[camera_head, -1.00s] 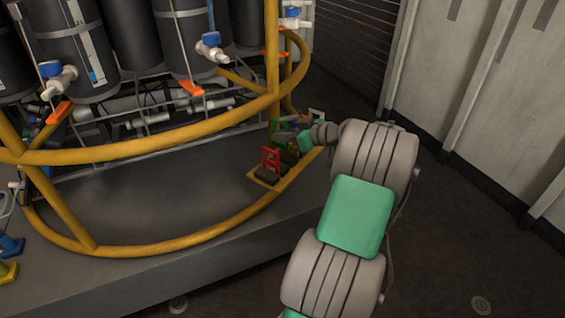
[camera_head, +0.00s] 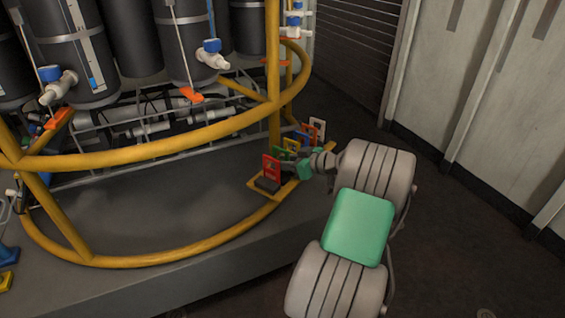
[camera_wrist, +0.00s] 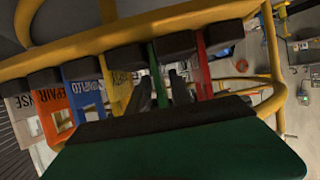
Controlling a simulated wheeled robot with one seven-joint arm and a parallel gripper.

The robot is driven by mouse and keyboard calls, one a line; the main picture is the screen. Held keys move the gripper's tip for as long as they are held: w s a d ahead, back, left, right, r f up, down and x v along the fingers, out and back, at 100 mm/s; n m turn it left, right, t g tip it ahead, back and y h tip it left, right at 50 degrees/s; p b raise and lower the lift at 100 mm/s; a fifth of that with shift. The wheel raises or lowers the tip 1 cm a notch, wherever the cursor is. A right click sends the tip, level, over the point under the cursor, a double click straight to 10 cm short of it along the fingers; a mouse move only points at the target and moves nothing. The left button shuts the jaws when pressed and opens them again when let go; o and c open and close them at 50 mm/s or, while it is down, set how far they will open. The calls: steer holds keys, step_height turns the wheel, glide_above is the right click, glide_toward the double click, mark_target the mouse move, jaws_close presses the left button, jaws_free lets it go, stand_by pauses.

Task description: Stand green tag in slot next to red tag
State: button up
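The green tag (camera_wrist: 156,75) stands in the rack slot between the red tag (camera_wrist: 203,72) and the yellow tag (camera_wrist: 113,85) in the wrist view. In the head view the red tag (camera_head: 270,166) stands upright at the near end of the rack, with the green tag (camera_head: 282,154) just behind it, partly covered. My gripper (camera_wrist: 160,92) points at the rack, its two dark fingers apart on either side of the green tag. They look clear of the tag's faces, but contact is hard to judge.
The rack (camera_head: 256,188) has a yellow base and dark slot blocks. Blue (camera_wrist: 85,88), orange (camera_wrist: 56,115) and white tags stand farther along it. A yellow rail (camera_head: 215,240) curves around the platform. A yellow post (camera_head: 273,60) rises near the rack. Floor to the right is open.

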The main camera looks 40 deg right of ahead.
steer(key=shift+r+p, duration=0.35)
steer(key=p+v, duration=0.1)
steer(key=v, duration=1.1)
steer(key=shift+f+p, duration=0.2)
steer(key=shift+p, duration=0.15)
steer(key=shift+s+d, duration=0.1)
